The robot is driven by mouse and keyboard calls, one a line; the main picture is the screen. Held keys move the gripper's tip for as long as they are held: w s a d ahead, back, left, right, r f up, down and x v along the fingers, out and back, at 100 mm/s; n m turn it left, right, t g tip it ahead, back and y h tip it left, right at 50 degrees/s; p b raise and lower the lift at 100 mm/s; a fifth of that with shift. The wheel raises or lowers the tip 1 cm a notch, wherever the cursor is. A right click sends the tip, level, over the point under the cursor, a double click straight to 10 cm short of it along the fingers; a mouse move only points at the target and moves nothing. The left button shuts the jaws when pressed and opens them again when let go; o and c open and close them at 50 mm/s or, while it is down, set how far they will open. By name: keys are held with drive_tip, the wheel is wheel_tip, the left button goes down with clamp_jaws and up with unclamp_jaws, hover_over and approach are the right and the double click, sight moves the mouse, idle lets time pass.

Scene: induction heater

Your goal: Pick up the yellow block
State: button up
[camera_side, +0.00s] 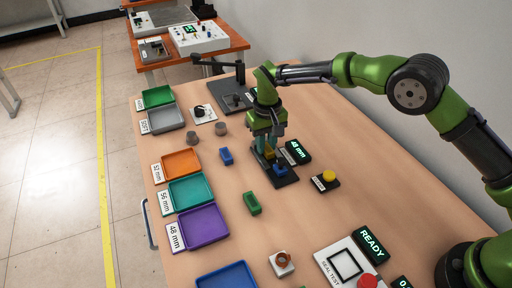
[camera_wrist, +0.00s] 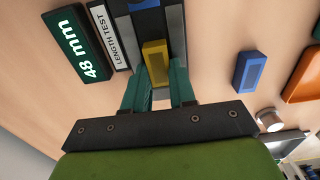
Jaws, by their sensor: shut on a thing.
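The yellow block (camera_wrist: 155,56) is at the length test station, between the tips of my gripper's two teal fingers (camera_wrist: 158,84). My gripper is shut on it and points down at the station. In the side view, my gripper (camera_side: 268,146) hides part of the yellow block (camera_side: 270,153), which shows low between the fingers. The dark station base (camera_side: 286,180) lies under it. I cannot tell whether the block touches the base.
The station's display (camera_side: 297,151) reads 48 mm. A blue block (camera_side: 226,156) and a green block (camera_side: 252,203) lie on the table nearby. Orange (camera_side: 181,163), teal (camera_side: 190,191) and purple (camera_side: 203,226) trays line the left edge. A yellow button (camera_side: 328,176) stands right of the station.

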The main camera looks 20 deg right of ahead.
clamp_jaws()
